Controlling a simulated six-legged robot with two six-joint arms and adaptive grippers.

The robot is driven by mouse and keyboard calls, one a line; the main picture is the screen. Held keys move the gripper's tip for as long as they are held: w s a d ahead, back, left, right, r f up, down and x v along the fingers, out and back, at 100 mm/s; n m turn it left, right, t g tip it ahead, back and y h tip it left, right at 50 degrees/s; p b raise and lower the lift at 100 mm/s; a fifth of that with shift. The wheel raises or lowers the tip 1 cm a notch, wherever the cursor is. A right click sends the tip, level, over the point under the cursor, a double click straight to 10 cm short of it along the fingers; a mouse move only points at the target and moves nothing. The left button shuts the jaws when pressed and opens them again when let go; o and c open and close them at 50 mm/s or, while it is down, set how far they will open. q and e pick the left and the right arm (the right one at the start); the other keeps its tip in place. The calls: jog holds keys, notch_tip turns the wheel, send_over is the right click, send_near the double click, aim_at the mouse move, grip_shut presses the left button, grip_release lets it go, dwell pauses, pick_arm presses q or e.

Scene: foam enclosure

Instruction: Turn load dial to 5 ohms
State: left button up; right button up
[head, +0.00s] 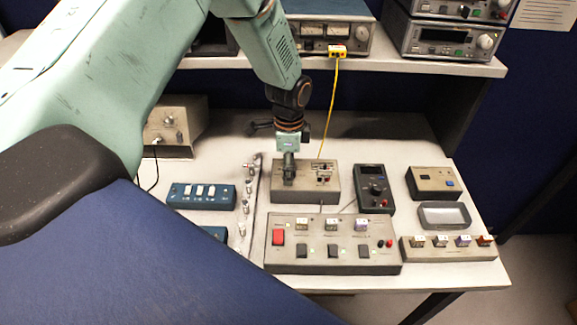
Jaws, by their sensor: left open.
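My left gripper (289,172) points down over the left part of a grey-beige box (328,192) in the middle of the bench. It is open. The gripper covers that part of the box top, so a dial under it cannot be made out, nor whether the fingers touch anything. Small red and dark parts show on the box's right half. A dark handheld meter (374,188) with a round knob lies just to the right. No ohm markings can be read at this size. My right gripper is not in view.
A wide switch panel (334,257) with a red switch sits in front of the box. A blue switch box (202,196) is to the left. A small display (444,216) and a button box (433,183) are to the right. A yellow cable (333,105) hangs behind.

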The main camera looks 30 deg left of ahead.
pick_arm(q)
jog(key=shift+w+d+r, duration=0.1)
jog(key=shift+r, duration=0.25)
notch_tip(320, 180, up, 11)
jog(key=shift+r, duration=0.2)
dwell(0.6)
